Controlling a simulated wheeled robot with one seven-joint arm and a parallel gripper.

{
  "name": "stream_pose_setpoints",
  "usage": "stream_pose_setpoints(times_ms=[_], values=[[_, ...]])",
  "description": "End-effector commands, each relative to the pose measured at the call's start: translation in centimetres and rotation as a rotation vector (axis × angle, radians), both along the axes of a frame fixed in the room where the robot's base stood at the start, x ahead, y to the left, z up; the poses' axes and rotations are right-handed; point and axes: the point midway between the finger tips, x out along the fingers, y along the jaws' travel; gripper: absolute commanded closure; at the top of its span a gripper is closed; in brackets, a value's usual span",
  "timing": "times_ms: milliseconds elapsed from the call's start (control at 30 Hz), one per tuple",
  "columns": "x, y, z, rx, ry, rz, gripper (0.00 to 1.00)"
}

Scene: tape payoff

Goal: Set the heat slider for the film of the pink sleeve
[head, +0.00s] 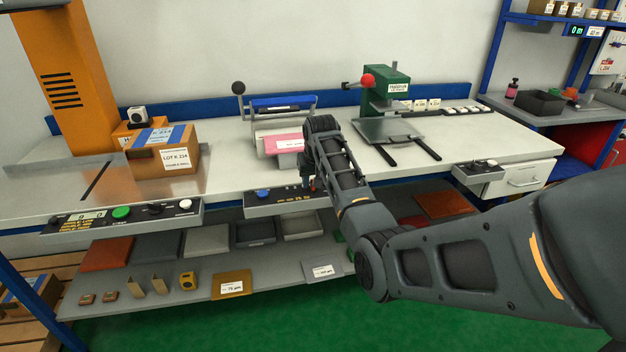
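The pink sleeve (284,143) lies at the front of the sealer (282,113), a grey machine with a raised bar and a black-knobbed lever. A dark control panel (280,199) is on the bench front edge below it, with a blue knob (262,193) at its left and small yellow markings. My gripper (309,184) points down at the right part of this panel, right of the blue knob. My wrist and the gripper hide that part, so the slider and any contact cannot be made out. The finger opening is too small to tell.
A second panel (120,216) with a green button is at the left. A cardboard box (165,152) stands behind it. A green press (385,88) with a grey plate is at the right. Film cards marked in µm (232,285) lie on the lower shelf. My arm crosses the right front.

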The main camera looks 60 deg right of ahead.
Motion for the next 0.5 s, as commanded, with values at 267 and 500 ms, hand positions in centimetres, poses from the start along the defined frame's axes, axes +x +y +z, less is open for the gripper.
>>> stream_pose_setpoints(times_ms=[267,500], values=[[0.0,0.02,0.01,0.0,0.0,0.001,0.75],[-0.01,0.02,0.0,0.0,0.0,0.001,0.98]])
